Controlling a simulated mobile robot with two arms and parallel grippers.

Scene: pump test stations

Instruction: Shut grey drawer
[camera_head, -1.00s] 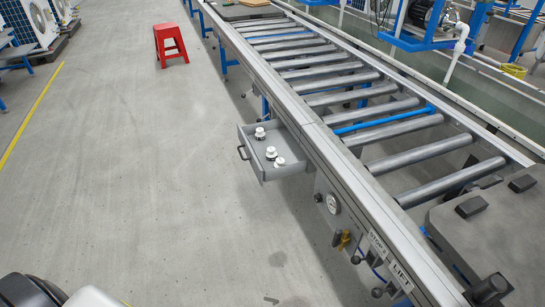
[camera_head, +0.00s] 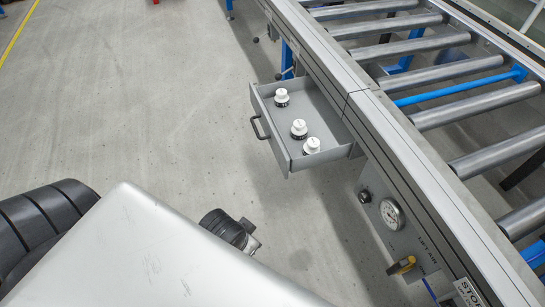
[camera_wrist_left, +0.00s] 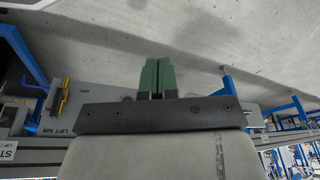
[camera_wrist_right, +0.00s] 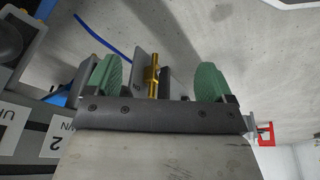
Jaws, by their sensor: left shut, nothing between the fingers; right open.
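The grey drawer (camera_head: 292,165) stands pulled out from the side of the roller conveyor in the head view. Its dark handle (camera_head: 260,128) is on the front, facing left over open floor. Three white-topped fittings with dark bases stand inside, one of them a white fitting (camera_head: 282,97) near the far side. My left gripper (camera_wrist_left: 158,60) has its green fingers together with nothing between them. My right gripper (camera_wrist_right: 155,82) has its green fingers wide apart and empty. I cannot make out either gripper's fingers in the head view, nor the drawer clearly in the wrist views.
The conveyor frame (camera_head: 360,85) with steel rollers runs along the right. The concrete floor (camera_head: 150,110) left of the drawer is clear. My own body fills the lower left.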

